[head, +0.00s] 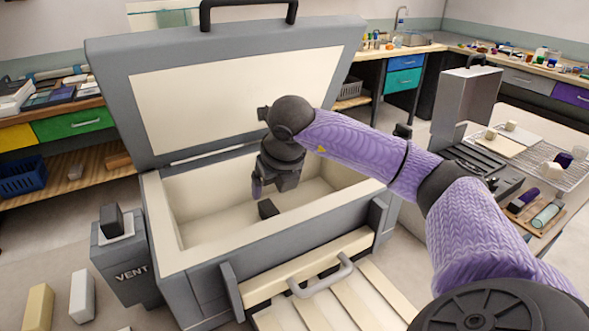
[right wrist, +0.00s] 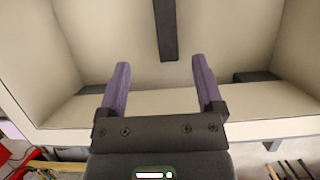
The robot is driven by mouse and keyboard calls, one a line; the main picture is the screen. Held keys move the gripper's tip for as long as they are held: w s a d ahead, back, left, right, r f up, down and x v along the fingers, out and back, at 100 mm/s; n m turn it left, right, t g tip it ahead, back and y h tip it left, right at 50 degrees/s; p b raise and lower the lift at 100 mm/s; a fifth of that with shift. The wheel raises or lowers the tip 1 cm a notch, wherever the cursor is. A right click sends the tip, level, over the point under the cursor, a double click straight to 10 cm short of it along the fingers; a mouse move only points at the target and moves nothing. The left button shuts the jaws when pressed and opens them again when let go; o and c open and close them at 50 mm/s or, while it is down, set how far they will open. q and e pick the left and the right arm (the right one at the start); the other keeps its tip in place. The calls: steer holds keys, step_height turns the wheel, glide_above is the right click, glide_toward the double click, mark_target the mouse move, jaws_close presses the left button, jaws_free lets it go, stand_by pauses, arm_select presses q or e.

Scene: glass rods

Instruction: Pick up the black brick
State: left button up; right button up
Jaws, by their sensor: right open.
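The black brick (head: 268,209) lies on the pale floor inside the grey kiln (head: 210,232). In the right wrist view a long dark bar (right wrist: 165,30), which looks like this brick, lies ahead of the gap between my fingers and runs out of the top edge. My right gripper (head: 262,188) points down into the kiln, above and slightly left of the brick. In the right wrist view its two purple fingers (right wrist: 160,72) are spread apart with nothing between them. My left gripper is in no view.
The kiln's lid (head: 235,95) stands open behind. Its walls surround the brick. A box marked VENT (head: 130,268) stands at left with a dark block (head: 111,221) on it. A small dark block (right wrist: 257,77) shows at right in the wrist view.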

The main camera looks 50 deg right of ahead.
mark_target(274, 214)
steer(key=x, duration=0.3)
steer(key=b+x, duration=0.1)
steer(key=x, duration=0.2)
steer(key=s+b+x, duration=0.1)
steer(key=x, duration=0.2)
steer(key=shift+d+f, duration=0.3)
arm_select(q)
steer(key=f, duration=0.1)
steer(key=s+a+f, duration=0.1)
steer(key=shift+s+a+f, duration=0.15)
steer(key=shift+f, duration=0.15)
arm_select(e)
steer(key=shift+w+f, duration=0.15)
steer(key=shift+f, duration=0.05)
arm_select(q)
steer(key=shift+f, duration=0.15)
arm_select(e)
steer(key=shift+f, duration=0.25)
steer(key=shift+c, duration=0.3)
jaws_close()
